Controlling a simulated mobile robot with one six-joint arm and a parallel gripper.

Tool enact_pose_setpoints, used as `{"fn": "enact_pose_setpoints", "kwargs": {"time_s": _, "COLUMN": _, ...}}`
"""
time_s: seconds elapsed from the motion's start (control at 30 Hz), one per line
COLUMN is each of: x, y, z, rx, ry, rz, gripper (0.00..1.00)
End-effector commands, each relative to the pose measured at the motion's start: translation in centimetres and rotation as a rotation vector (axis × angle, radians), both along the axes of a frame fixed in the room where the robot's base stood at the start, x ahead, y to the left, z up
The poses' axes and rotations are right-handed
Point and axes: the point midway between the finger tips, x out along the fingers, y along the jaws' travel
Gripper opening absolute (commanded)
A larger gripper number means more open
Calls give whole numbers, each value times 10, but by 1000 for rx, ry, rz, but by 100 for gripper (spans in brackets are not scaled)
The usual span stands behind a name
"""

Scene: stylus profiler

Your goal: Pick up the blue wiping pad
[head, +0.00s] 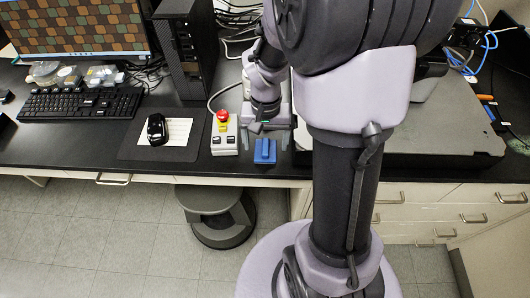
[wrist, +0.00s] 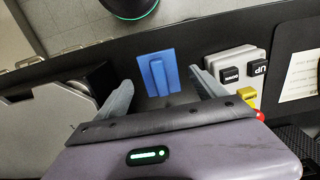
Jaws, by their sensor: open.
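The blue wiping pad (head: 265,151) lies flat on the black bench top near its front edge, just right of the control box. It has a raised bar along its middle. In the wrist view the pad (wrist: 157,72) shows whole, between and beyond the two fingertips. My gripper (head: 269,128) is open and stands over the bench just behind the pad in the head view. In the wrist view my gripper (wrist: 162,78) has its fingers spread to either side of the pad, with nothing held. I cannot tell the exact height above the pad.
A control box (head: 224,134) with a red button stands close left of the pad; its buttons show in the wrist view (wrist: 237,72). A grey instrument base (head: 440,125) is on the right. A mouse (head: 157,128), keyboard (head: 80,103) and stool (head: 217,212) lie left and below.

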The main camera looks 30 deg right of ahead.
Motion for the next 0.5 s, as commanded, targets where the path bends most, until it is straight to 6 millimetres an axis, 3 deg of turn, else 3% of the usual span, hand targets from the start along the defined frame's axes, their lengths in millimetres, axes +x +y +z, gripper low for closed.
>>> {"fn": "enact_pose_setpoints", "kwargs": {"time_s": 0.03, "x": -1, "y": 0, "z": -16, "rx": 0, "ry": 2, "rz": 0, "gripper": 80}}
{"fn": "enact_pose_setpoints", "kwargs": {"time_s": 0.1, "x": 0, "y": 0, "z": -24, "rx": 0, "ry": 1, "rz": 0, "gripper": 80}}
{"fn": "enact_pose_setpoints", "kwargs": {"time_s": 0.27, "x": 0, "y": 0, "z": -21, "rx": -1, "ry": -1, "rz": 0, "gripper": 80}}
{"fn": "enact_pose_setpoints", "kwargs": {"time_s": 0.5, "x": 0, "y": 0, "z": -21, "rx": -1, "ry": -1, "rz": 0, "gripper": 37}}
